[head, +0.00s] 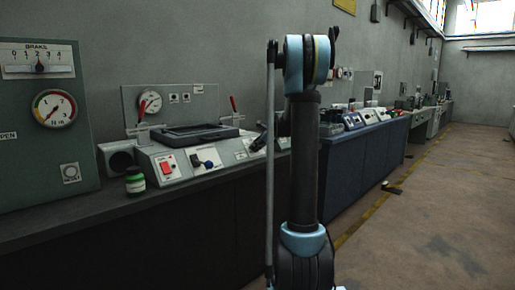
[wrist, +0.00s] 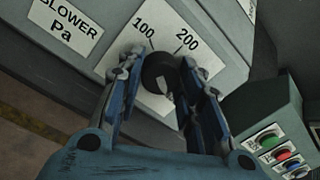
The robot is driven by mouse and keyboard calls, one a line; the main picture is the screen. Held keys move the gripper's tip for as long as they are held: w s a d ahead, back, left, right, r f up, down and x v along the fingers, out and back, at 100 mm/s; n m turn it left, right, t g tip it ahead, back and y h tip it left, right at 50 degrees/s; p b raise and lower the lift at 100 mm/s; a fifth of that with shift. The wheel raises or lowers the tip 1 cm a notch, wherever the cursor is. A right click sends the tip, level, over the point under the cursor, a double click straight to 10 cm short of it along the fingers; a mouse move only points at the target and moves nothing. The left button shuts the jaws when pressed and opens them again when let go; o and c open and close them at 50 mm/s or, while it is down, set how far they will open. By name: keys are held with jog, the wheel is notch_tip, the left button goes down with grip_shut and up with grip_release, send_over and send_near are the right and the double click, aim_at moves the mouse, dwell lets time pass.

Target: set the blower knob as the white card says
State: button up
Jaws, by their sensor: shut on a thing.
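The blower knob (wrist: 158,72) is black and round, on a white scale plate (wrist: 150,32) marked 100 and 200 in the wrist view. My gripper (wrist: 162,66) has one blue finger on each side of the knob and is shut on it. A pale mark shows on the knob's lower part; I cannot tell what value it points at. A white label (wrist: 66,24) reading "BLOWER Pa" is left of the plate. The fingers cover the lower parts of the plate. I cannot make out a readable white card with a setting in either view.
In the wrist view a green box (wrist: 272,125) with several coloured buttons is at the lower right. Open floor (head: 440,215) lies to the right.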

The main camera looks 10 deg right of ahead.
jog(key=shift+w+d+r, duration=0.1)
jog(key=shift+w+r, duration=0.05)
jog(key=o, duration=1.1)
jog(key=shift+c, duration=0.2)
jog(key=v, duration=1.1)
jog(key=shift+s+d, duration=0.2)
jog(key=shift+s, duration=0.2)
jog(key=shift+r, duration=0.1)
